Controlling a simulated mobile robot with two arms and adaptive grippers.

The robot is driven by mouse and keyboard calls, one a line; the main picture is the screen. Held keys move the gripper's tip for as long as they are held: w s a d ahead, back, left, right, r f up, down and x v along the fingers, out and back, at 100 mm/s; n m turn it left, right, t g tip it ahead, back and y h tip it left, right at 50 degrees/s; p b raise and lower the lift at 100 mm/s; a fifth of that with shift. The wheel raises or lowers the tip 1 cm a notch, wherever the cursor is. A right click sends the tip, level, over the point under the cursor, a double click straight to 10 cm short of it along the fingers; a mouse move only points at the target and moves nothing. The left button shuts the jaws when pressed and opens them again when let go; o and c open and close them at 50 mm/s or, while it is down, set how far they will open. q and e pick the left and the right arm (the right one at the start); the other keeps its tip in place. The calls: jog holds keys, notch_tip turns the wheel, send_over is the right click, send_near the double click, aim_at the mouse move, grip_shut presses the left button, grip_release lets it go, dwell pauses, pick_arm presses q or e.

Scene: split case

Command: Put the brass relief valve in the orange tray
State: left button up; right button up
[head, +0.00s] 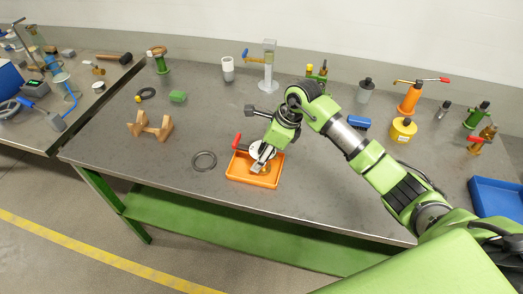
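The orange tray (238,179) stands near the front middle of the table. My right gripper (259,166) reaches down into it, with its fingers low over the tray floor. A small brass-coloured piece (265,170) shows at the fingertips, inside the tray outline; it may be the brass relief valve. The fingers cover most of it, so I cannot tell whether they grip it or are just beside it. A red handle (236,141) sticks up at the tray's back left edge. My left gripper is not in view.
A black ring (203,161) lies just left of the tray, and a wooden cradle (150,126) stands farther left. Valves, bottles and a yellow pot (403,130) stand at the back and right. A blue bin (497,197) is at the right edge. The front left tabletop is clear.

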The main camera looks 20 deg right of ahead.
jog(key=shift+f, duration=0.1)
jog(key=o, duration=1.6)
jog(key=shift+c, duration=0.2)
jog(key=shift+r, duration=0.25)
jog(key=shift+d+r, duration=0.2)
jog(key=shift+r, duration=0.1)
jog(key=b+v, duration=0.2)
jog(key=v, duration=0.9)
jog(key=shift+b, duration=0.35)
jog(key=shift+s+a, duration=0.1)
jog(key=shift+s, duration=0.05)
